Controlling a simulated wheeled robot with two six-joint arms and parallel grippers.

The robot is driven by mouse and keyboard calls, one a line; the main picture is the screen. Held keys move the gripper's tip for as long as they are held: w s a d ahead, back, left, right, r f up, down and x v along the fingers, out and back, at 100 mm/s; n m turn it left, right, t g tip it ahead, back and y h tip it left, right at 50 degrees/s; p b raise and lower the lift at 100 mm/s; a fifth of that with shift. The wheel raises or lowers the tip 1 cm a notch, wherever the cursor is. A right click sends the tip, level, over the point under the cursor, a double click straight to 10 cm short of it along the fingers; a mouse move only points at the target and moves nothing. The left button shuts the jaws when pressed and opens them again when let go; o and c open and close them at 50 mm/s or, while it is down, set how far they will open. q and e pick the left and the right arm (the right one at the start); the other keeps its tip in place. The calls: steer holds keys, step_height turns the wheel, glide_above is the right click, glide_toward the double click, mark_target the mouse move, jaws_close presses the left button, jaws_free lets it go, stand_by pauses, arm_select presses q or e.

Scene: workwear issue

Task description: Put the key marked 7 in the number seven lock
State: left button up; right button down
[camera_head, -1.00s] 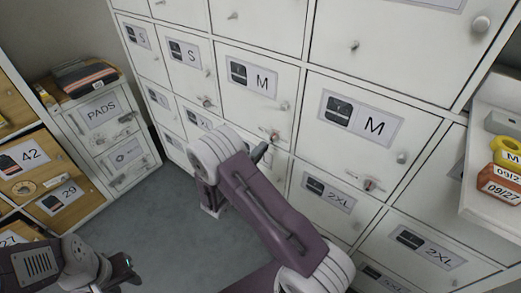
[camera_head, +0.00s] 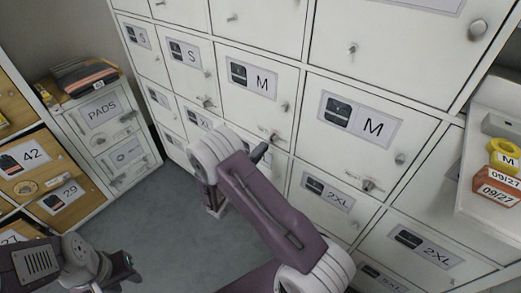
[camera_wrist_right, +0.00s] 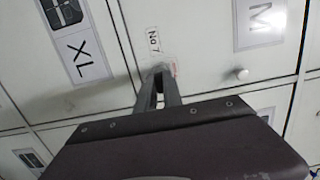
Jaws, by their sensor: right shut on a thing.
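My right gripper (camera_head: 264,152) is at the lockers, close to a small lock (camera_head: 275,138) below an M label. In the right wrist view, its fingers (camera_wrist_right: 158,88) are close together and reach a small metal lock (camera_wrist_right: 158,68) under a tag (camera_wrist_right: 154,42) that reads "No" and what looks like 7. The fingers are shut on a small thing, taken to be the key. It is mostly hidden between them, so I cannot read its mark or tell whether it is in the lock. My left gripper (camera_head: 127,268) is low at the left, away from the lockers; its jaw opening is unclear.
White lockers with knobs and small locks fill the middle and right; one more lock (camera_head: 368,185) is lower right. A PADS cabinet (camera_head: 70,125) and wooden drawers stand left. A white shelf (camera_head: 480,200) holds yellow and orange items. Grey floor is clear.

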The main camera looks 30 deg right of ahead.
steer(key=shift+p+x, duration=1)
steer(key=shift+x, duration=0.4)
stand_by(2.9)
steer(key=shift+s+d, duration=0.1)
steer(key=shift+s, duration=0.05)
stand_by(0.3)
